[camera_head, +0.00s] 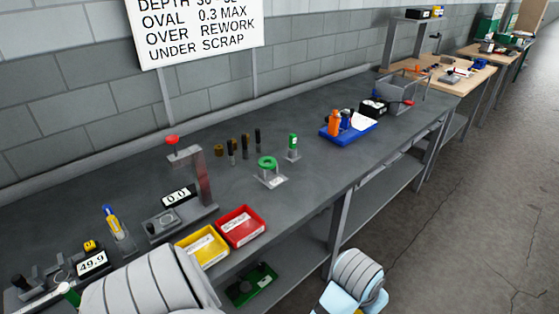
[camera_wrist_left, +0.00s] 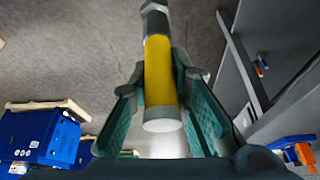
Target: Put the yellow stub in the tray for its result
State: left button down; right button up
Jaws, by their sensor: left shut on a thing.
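The yellow stub (camera_wrist_left: 160,68) shows in the left wrist view, with a yellow band, a pale round near end and a dark grey far end. My left gripper (camera_wrist_left: 159,84) is shut on it, with teal pads on both sides. The gripper and stub do not show in the head view, where my left arm fills the bottom left. A yellow tray (camera_head: 203,246) and a red tray (camera_head: 241,227) stand side by side at the bench's front edge. A green tray (camera_head: 252,286) is on the shelf below. My right gripper is out of view.
A sign (camera_head: 198,28) reads OVAL 0.3 MAX, OVER REWORK, UNDER SCRAP; its top line is cut off. One display (camera_head: 176,196) reads 0.0, another (camera_head: 92,263) reads 49.9. A red-topped post stand (camera_head: 205,180) rises behind the trays. The bench (camera_head: 325,178) has clear room right of them.

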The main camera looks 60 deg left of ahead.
aim_at(240, 228)
jog(key=z, duration=0.05)
jog(key=i, duration=2.4)
jog(key=u, duration=2.75)
